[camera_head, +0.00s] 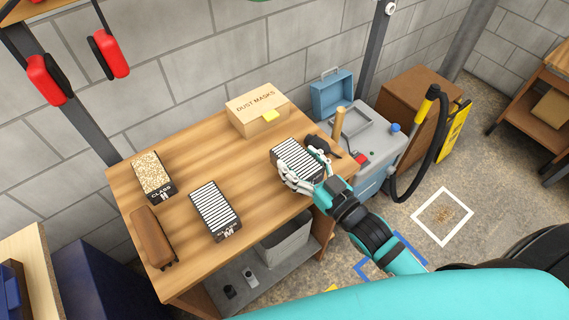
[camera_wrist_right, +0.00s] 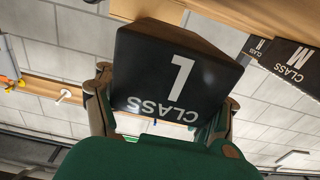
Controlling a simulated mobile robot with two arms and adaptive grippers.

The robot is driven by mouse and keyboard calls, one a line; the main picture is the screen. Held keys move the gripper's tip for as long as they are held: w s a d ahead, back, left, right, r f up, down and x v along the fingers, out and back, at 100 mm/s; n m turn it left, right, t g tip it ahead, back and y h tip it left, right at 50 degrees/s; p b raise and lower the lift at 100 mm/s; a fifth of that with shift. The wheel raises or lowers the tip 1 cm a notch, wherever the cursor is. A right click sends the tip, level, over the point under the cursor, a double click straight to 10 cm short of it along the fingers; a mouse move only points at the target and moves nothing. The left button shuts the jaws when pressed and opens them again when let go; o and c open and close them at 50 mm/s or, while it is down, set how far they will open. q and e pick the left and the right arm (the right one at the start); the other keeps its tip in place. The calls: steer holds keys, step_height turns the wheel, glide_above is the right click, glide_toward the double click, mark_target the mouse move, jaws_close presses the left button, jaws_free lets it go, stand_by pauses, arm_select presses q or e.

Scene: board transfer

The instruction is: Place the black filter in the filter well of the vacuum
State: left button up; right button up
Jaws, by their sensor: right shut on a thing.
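My right gripper (camera_head: 302,183) is shut on a black filter with white pleats (camera_head: 293,153), over the right end of the workbench. In the right wrist view the gripper (camera_wrist_right: 165,105) holds the sides of this filter (camera_wrist_right: 175,75), whose black end reads "CLASS L" upside down. I cannot tell whether it touches the bench. The grey vacuum (camera_head: 377,139) stands beyond the bench's right end. Its filter well (camera_head: 351,121) shows as a rectangular recess on top, with a blue lid (camera_head: 332,94) raised behind. My left gripper is not in view.
On the workbench (camera_head: 185,265) lie another pleated filter (camera_head: 213,207), a tan-topped filter (camera_head: 151,173), a brown brush (camera_head: 152,238) and a dust mask box (camera_head: 256,107). A wooden handle (camera_head: 338,124) rises near the well. A black hose (camera_head: 434,150) curves right of the vacuum.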

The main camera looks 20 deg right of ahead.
mark_target(272, 149)
steer(key=shift+w+a, duration=0.3)
steer(key=shift+a, duration=0.3)
steer(key=shift+w+a+f+p, duration=0.1)
steer(key=shift+w+a+p, duration=0.15)
steer(key=shift+a, duration=0.3)
steer(key=shift+w+a+f+p, duration=0.15)
steer(key=shift+w+a, duration=0.2)
steer(key=shift+a, duration=0.2)
step_height(272, 149, down, 3)
steer(key=shift+r+p, duration=0.15)
steer(key=shift+p, duration=0.4)
steer(key=shift+s+d, duration=0.1)
steer(key=shift+d, duration=0.05)
steer(key=shift+f, duration=0.2)
steer(key=o, duration=1.3)
steer(key=shift+o, duration=0.2)
